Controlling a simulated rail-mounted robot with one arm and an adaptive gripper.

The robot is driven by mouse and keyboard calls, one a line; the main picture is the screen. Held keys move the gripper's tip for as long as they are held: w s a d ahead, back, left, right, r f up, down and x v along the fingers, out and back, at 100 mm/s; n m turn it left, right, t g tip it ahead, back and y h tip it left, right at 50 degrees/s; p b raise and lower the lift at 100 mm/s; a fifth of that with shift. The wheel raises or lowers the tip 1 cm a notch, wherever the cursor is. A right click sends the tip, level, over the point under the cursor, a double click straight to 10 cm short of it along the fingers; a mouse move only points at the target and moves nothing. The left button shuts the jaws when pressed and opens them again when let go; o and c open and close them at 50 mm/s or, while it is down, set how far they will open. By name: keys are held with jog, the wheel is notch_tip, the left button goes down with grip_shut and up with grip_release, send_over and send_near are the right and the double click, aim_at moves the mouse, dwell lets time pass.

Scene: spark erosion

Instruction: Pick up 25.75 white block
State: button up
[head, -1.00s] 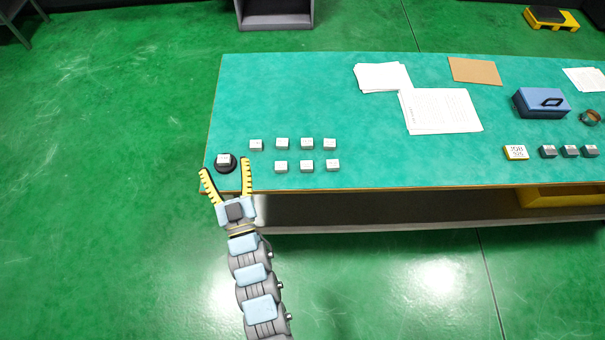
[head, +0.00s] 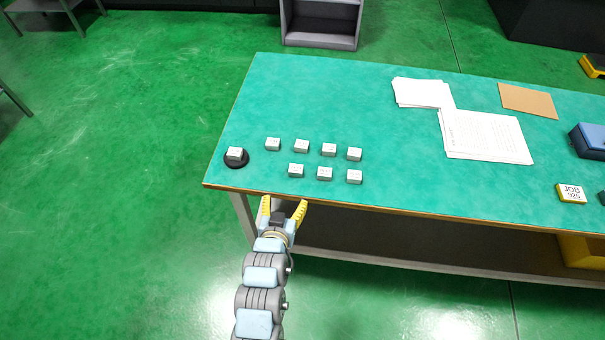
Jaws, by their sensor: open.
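Several small white-topped blocks stand on the green table (head: 330,100) in two loose rows. The back row holds a block (head: 273,144) at its left end and another (head: 354,154) at its right end. The front row includes a left block (head: 296,170), a middle one (head: 325,173) and a right one (head: 354,176). One more block (head: 235,153) sits on a round black disc (head: 238,163) near the left corner. Their markings are too small to read, so I cannot tell which is 25.75. My gripper (head: 284,205), with yellow fingers, is open and empty at the front edge, below the front row.
White papers (head: 485,135) and a brown sheet (head: 528,100) lie at the back right. A yellow JOB block (head: 571,192) and a blue box (head: 592,143) are further right. The table between blocks and papers is clear.

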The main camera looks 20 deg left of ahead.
aim_at(295, 173)
jog(key=b+x, duration=0.2)
jog(key=x, duration=0.9)
jog(key=shift+w, duration=0.15)
jog(key=shift+w+f, duration=0.1)
jog(key=shift+w, duration=0.05)
jog(key=shift+w, duration=0.1)
jog(key=shift+b+x, duration=0.7)
jog(key=shift+x, duration=1.75)
jog(key=shift+d, duration=0.1)
jog(key=c, duration=1.4)
